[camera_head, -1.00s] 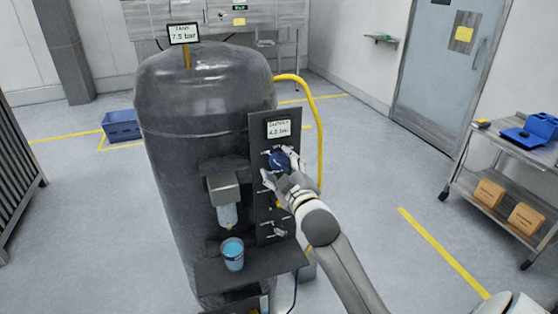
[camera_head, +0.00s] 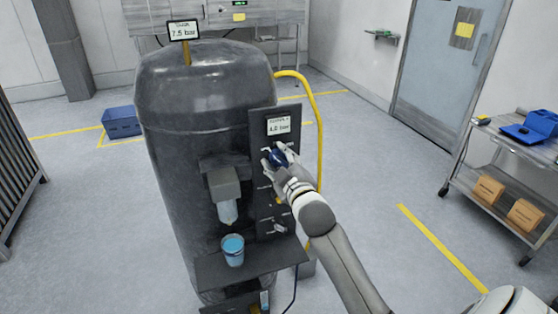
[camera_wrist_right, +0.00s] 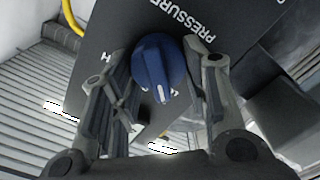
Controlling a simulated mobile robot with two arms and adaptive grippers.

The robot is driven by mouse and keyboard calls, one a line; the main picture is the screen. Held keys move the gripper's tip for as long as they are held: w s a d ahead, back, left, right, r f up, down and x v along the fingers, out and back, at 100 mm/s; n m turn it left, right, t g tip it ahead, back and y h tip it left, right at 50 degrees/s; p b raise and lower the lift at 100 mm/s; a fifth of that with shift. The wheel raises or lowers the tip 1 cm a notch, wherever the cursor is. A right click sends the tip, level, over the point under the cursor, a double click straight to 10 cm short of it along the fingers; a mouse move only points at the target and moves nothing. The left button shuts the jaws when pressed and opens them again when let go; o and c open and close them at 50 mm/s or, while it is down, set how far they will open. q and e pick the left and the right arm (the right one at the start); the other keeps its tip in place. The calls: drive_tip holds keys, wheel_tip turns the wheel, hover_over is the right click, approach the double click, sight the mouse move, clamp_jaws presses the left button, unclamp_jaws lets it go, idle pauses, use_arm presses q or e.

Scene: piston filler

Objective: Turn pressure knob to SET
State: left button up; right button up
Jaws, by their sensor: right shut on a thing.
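The blue pressure knob (camera_head: 277,158) is on the dark control panel (camera_head: 260,125) at the right side of the grey tank. My right gripper (camera_head: 275,157) is shut on the knob, one finger on each side. In the right wrist view the knob (camera_wrist_right: 158,68) has a white pointer line and sits between the fingers, below the word PRESSURE. The other markings around it are mostly hidden by the fingers, so I cannot tell which one the pointer meets. The panel's display (camera_head: 278,127) seems to read 4.0 bar. My left gripper is not in view.
A tank display (camera_head: 184,30) reads 7.5 bar. A cup of blue liquid (camera_head: 232,250) stands on the shelf (camera_head: 205,272) under the nozzle. A yellow hose (camera_head: 317,130) runs behind the panel. A cart (camera_head: 475,160) stands at the right.

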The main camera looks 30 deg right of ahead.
drive_tip(key=shift+m, duration=0.3)
drive_tip(key=m+p, duration=0.1)
drive_tip(key=m, duration=0.1)
drive_tip(key=m+p, duration=0.1)
drive_tip(key=m, duration=0.1)
drive_tip(key=shift+d+r, duration=0.1)
drive_tip(key=shift+r, duration=0.1)
drive_tip(key=shift+d+m+p, duration=0.15)
drive_tip(key=shift+m+p, duration=0.9)
drive_tip(key=shift+m, duration=0.95)
drive_tip(key=shift+f, duration=0.1)
drive_tip(key=o, duration=0.9)
drive_tip(key=shift+o, duration=0.2)
drive_tip(key=v, duration=1.2)
drive_tip(key=shift+f, duration=0.15)
